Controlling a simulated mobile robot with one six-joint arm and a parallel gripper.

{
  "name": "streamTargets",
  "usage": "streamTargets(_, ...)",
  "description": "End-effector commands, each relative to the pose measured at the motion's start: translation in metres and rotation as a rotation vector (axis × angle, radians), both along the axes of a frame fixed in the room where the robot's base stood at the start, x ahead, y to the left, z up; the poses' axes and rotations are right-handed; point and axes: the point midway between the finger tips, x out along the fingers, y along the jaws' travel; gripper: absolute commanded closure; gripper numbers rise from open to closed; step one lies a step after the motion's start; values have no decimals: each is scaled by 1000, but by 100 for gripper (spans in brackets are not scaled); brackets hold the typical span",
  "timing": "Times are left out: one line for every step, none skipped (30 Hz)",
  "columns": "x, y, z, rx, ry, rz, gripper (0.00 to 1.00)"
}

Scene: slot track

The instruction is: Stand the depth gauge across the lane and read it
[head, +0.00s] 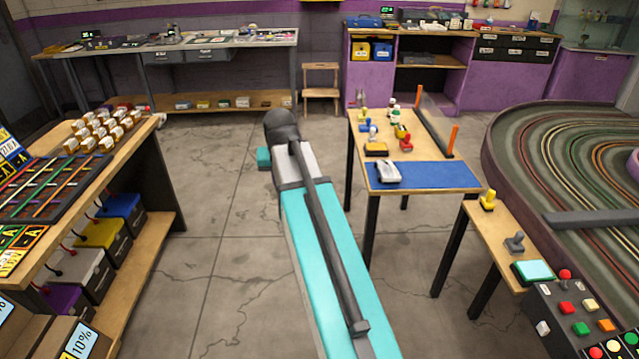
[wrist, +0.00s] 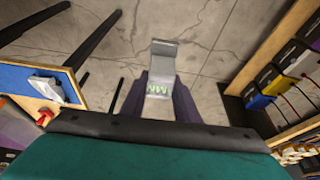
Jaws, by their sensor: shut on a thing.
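In the wrist view my gripper (wrist: 161,78) is shut on a grey depth gauge (wrist: 163,50), which has a wide flat end and green lettering near the jaws. The gauge is held over bare floor, apart from the tables. The slot track (head: 575,135), with several curved coloured lanes, lies at the right of the head view, well away from my gripper.
A narrow table with a blue mat (head: 425,175) and small figures stands between my arm and the track. A low shelf (head: 500,235) and a button panel (head: 580,315) edge the track. A workbench (head: 125,145) stands at left. Open floor lies between.

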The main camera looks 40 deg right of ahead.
Motion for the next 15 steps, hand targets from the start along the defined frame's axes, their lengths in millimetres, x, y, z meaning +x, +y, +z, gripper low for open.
streamTargets(5,19,4,-2,-3,45,98)
streamTargets(7,30,5,-2,-4,71,98)
streamTargets(10,43,8,-3,-6,103,98)
streamTargets(12,53,9,-4,-7,129,98)
streamTargets(13,63,11,-4,-8,153,98)
streamTargets(16,77,13,-4,-9,188,98)
streamTargets(17,87,15,-4,-10,212,98)
streamTargets(18,98,16,-5,-11,238,98)
streamTargets(20,111,18,-7,-13,271,98)
streamTargets(20,121,20,-8,-14,296,98)
streamTargets(21,131,22,-8,-15,320,98)
streamTargets(22,144,24,-9,-17,353,98)
streamTargets(22,153,26,-9,-18,375,98)
streamTargets(22,163,27,-10,-19,397,98)
streamTargets(22,173,29,-10,-21,424,98)
